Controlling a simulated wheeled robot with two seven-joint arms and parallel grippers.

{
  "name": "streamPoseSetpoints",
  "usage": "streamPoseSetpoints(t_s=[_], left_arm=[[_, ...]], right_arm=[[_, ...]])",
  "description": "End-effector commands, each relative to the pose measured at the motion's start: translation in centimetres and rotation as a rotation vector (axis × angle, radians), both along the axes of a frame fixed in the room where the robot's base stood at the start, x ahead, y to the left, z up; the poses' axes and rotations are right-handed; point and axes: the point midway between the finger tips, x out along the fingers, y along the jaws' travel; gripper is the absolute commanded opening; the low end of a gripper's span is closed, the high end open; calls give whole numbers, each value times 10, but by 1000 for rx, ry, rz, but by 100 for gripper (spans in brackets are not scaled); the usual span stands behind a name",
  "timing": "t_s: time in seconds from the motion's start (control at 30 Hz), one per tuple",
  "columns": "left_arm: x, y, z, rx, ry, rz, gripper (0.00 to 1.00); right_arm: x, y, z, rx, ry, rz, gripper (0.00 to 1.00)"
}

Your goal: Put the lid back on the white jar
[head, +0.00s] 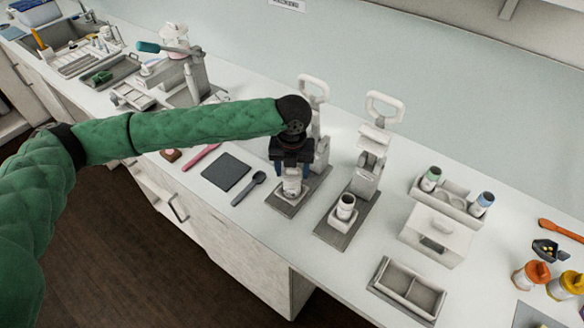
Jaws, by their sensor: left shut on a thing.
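My left gripper (292,174) points down over a white jar (291,188) on the left grey stand base. Its blue-tipped fingers are shut on a small white thing at the jar's top, apparently the lid; the fingers hide most of it. I cannot tell whether the lid touches the rim. A second small white jar (345,207) stands upright on the right stand's base, its top open and dark inside. My right gripper is not in view.
Two lever-handled stands (369,165) rise close by my left gripper. A dark square mat (227,172) and a dark spoon (249,188) lie to its left. A divided tray (408,290) and a white box (437,235) are on the right. Counter between the spoon and the front edge is clear.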

Motion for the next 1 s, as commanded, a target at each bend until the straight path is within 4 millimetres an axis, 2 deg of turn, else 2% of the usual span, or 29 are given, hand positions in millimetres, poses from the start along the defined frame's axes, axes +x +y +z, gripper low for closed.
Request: streamPoseSetpoints(t_s=[0.57, 1.0], left_arm=[[0, 0, 1, 0, 0, 0, 35], [0, 0, 0, 0, 0, 0, 35]], right_arm=[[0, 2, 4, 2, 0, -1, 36], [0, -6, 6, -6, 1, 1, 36]])
